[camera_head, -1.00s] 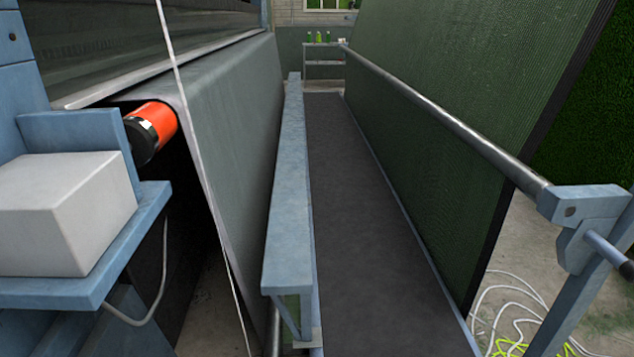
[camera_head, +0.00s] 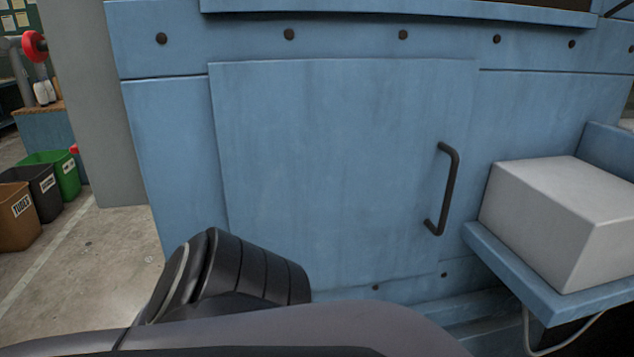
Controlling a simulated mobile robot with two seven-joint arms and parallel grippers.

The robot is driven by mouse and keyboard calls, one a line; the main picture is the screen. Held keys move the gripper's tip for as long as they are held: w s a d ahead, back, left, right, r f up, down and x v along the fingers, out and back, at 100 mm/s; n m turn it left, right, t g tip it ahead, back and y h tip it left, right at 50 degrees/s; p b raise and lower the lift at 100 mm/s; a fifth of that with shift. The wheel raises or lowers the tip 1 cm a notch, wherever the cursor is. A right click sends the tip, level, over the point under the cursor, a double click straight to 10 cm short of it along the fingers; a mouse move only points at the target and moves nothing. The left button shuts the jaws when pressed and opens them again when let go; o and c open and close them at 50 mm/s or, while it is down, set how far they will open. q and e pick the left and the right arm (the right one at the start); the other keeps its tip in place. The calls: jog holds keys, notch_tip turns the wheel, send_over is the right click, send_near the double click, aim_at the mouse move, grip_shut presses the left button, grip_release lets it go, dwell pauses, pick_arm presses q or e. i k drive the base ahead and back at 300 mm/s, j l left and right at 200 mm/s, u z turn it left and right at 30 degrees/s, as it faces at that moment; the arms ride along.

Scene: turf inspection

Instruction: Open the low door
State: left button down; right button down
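The low door (camera_head: 320,170) is a flat blue panel in the front of a blue machine body, in the middle of the head view. It sits flush and looks closed. A dark bar handle (camera_head: 449,190) stands upright near its right edge. A dark arm part of mine crosses the bottom of the view and covers part of the door's lower left. No gripper fingers show, so neither gripper's position at the handle can be seen.
A light grey box (camera_head: 565,220) sits on a blue shelf (camera_head: 520,278) that juts out right of the door. Brown (camera_head: 18,215), black (camera_head: 45,190) and green (camera_head: 62,172) bins stand at the left. Bare concrete floor (camera_head: 95,270) lies at the left.

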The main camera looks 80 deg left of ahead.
aim_at(346, 172)
jog(key=u, duration=2.25)
